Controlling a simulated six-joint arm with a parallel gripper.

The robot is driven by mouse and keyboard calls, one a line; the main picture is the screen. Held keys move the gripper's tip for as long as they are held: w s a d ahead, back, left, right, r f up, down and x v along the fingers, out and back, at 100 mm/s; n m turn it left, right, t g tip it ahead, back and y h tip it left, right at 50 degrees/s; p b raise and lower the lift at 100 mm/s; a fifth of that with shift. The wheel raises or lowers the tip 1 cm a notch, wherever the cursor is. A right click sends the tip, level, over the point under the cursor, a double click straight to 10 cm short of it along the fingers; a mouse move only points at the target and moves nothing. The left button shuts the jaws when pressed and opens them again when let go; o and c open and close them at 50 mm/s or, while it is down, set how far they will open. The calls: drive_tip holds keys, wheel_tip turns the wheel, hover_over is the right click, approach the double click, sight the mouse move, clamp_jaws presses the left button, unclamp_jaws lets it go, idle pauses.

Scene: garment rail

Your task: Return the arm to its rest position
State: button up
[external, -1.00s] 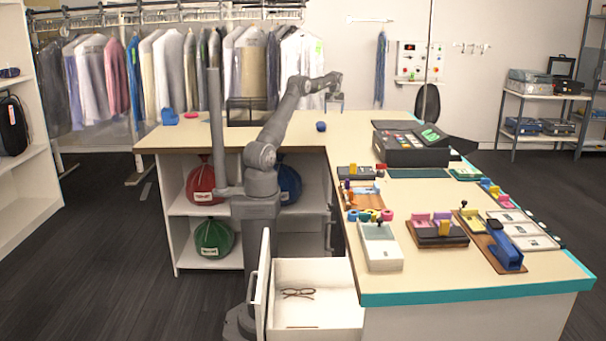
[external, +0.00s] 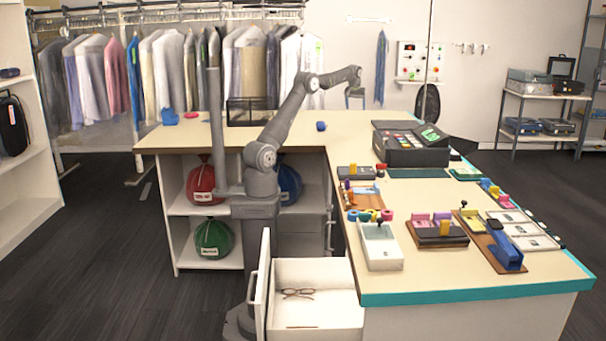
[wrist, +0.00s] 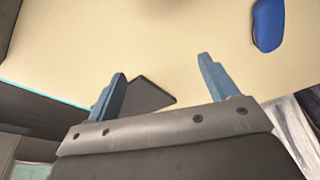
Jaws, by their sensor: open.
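My gripper (external: 355,95) is at the end of my raised arm, in the air above the back part of the counter (external: 345,122) in the external view. In the wrist view my gripper (wrist: 162,88) shows two blue fingers spread wide apart with nothing between them. The cream counter top (wrist: 150,35) lies below it. A small blue object (external: 321,126) lies on the counter, to the left of and below my gripper in the external view. A blue object (wrist: 268,24) also shows at the upper right of the wrist view, apart from the fingers.
An open drawer (external: 318,310) with glasses (external: 298,292) juts out in front. Hanging garments (external: 165,75) line the rail behind. Trays and a white box (external: 380,250) crowd the right counter.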

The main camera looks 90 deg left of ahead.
drive_tip(key=w+d+m, duration=0.3)
drive_tip(key=w+d, duration=0.3)
drive_tip(key=d, duration=0.3)
drive_tip(key=w+d+m+t+h, duration=0.1)
drive_tip(key=w+d+m, duration=0.3)
drive_tip(key=d, duration=0.5)
drive_tip(key=shift+w, duration=1.25)
drive_tip(key=shift+o, duration=0.4)
drive_tip(key=o, duration=0.4)
